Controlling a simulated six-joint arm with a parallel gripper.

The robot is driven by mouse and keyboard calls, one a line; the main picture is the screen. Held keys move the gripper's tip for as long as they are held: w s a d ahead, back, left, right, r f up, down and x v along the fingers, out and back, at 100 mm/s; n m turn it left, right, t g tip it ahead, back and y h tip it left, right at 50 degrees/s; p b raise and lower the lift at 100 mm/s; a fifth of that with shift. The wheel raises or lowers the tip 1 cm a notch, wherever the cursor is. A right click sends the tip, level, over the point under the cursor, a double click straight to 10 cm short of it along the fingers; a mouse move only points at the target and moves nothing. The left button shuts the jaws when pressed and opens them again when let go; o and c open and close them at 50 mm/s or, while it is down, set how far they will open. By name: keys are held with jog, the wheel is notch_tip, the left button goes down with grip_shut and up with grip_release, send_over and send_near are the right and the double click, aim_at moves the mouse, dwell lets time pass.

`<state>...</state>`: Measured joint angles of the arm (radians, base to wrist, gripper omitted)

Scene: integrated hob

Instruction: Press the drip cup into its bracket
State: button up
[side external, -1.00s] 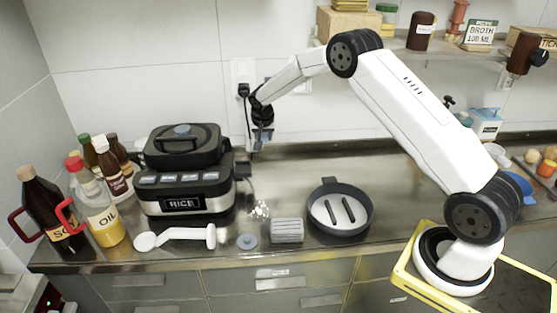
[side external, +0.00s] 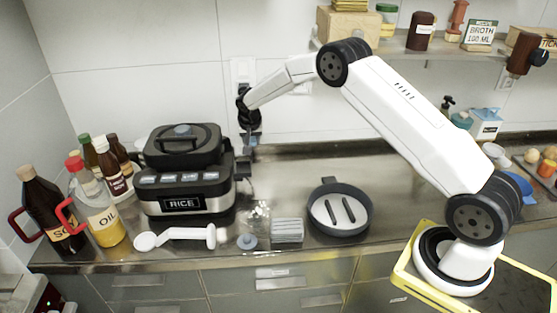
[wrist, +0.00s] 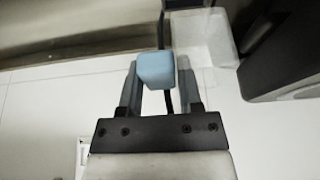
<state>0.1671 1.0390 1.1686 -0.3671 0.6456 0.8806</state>
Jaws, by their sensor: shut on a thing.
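My gripper (side external: 249,132) is raised behind the right rear of the rice cooker (side external: 185,180). In the wrist view its fingers (wrist: 158,82) are shut on a light blue block (wrist: 155,70). A clear, whitish cup (wrist: 203,38) sits just beyond this block and appears joined to it; I take it as the drip cup. In the side view the cup is small and faint. A dark ledge (side external: 243,168) sticks out from the cooker's right side, below my gripper, and looks like the bracket. The cup is above it; any contact cannot be made out.
A black cord hangs from the wall socket (side external: 241,72) near my gripper. In front lie a white paddle (side external: 185,236), a grey-blue knob (side external: 247,241), a ribbed grey block (side external: 287,230) and a dark pan (side external: 366,213). Bottles stand left. The counter behind the pan is clear.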

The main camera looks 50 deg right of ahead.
jog(key=shift+f, duration=2.5)
jog(key=shift+f, duration=1.55)
dwell(0.8)
jog(key=o, duration=1.1)
jog(key=shift+o, duration=0.2)
jog(key=shift+r, duration=0.1)
jog(key=v, duration=0.7)
jog(key=shift+r, duration=0.25)
jog(key=shift+s+a, duration=0.1)
jog(key=shift+s, duration=0.05)
